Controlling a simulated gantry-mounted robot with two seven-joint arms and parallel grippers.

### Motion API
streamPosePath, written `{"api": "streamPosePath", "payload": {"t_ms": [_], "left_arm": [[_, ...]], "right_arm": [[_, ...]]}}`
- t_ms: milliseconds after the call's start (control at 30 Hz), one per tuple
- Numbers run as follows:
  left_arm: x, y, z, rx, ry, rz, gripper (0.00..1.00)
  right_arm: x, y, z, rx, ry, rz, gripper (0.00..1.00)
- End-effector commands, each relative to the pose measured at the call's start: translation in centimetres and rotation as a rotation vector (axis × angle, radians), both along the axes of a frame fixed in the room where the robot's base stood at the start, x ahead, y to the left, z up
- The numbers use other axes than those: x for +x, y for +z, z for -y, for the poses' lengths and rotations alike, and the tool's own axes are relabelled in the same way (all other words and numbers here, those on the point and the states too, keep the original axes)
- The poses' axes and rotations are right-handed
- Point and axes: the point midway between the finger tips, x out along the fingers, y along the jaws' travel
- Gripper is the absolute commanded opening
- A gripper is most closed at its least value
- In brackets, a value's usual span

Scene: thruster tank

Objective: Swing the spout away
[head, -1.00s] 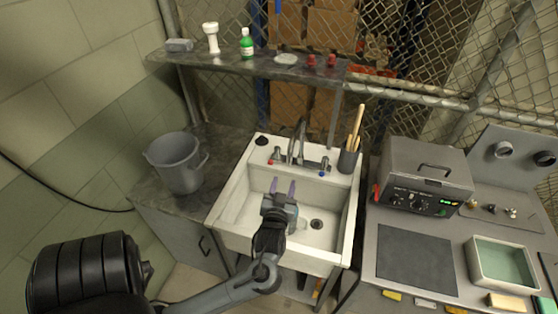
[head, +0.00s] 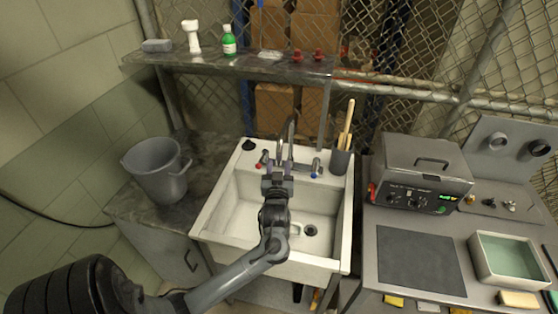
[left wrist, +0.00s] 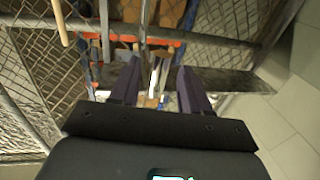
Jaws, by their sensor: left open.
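The grey metal spout (head: 287,140) rises from the back rim of the white sink (head: 214,212), between a red-marked tap handle and a blue-marked one. My left gripper (head: 278,172) is over the back of the basin, just in front of the spout. It is open, with its two purple-grey fingers (left wrist: 160,88) apart in the left wrist view. There a thin metal piece, seemingly the spout (left wrist: 144,38), shows in line with the gap between the fingers. I cannot tell whether they touch it. My right gripper is not in view.
A grey bucket (head: 156,172) stands on the counter left of the sink. A dark holder with wooden sticks (head: 341,162) stands at the sink's back right corner. A shelf (head: 230,64) with bottles runs above. A metal box (head: 421,170) stands on the right bench.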

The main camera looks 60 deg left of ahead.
Motion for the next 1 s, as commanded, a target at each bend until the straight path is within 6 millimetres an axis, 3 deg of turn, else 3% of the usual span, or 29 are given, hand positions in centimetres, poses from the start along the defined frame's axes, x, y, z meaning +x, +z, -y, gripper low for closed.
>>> {"api": "streamPosePath", "payload": {"t_ms": [300,667,1000], "left_arm": [[1.7,0.0,-2.6,0.001,0.000,-0.001,0.46],[1.9,0.0,-2.9,-0.001,0.001,0.000,0.46],[1.9,0.0,-2.9,-0.001,0.000,-0.001,0.00]], "right_arm": [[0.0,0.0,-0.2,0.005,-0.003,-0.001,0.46],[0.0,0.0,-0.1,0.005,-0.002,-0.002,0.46],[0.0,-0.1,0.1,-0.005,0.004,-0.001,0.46]]}}
